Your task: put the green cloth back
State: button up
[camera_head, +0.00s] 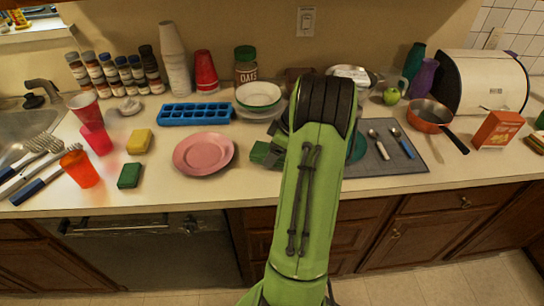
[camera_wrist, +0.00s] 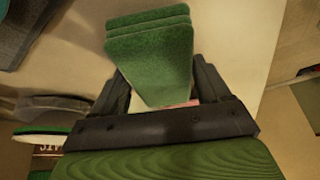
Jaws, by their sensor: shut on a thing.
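The green cloth (camera_wrist: 150,60) is a thick folded block with several layers, in the upper middle of the wrist view. My gripper (camera_wrist: 163,80) is shut on it, with one dark finger on each side. I cannot tell whether the cloth touches the counter below.
A pink plate (camera_head: 203,154), blue ice tray (camera_head: 195,114) and green sponge (camera_head: 130,175) lie left of my arm. Bowls (camera_head: 258,96) and an oats jar (camera_head: 246,68) stand behind. A grey mat (camera_head: 390,165) with spoons lies right. The front counter strip is mostly clear.

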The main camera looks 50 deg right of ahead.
jog(key=shift+d+f, duration=0.1)
jog(key=shift+f, duration=0.35)
jog(key=shift+f, duration=0.2)
jog(key=o, duration=0.9)
jog(key=p+v, duration=0.3)
jog(key=v, duration=1)
jog(key=w+a+r, duration=0.2)
jog(key=a+r, duration=0.1)
jog(key=a, duration=0.5)
jog(key=w+a+r+m+h, duration=0.1)
jog(key=w+a+r, duration=0.15)
jog(key=a, duration=0.55)
jog(key=w+a+r, duration=0.1)
jog(key=a+r, duration=0.2)
jog(key=a, duration=0.5)
jog(key=s+a+f+m+t, duration=0.1)
jog(key=s+a+m, duration=0.1)
jog(key=s+a, duration=1)
jog(key=shift+s+a+f+m, duration=0.25)
jog(key=shift+f+m, duration=0.1)
jog(key=shift+m, duration=0.05)
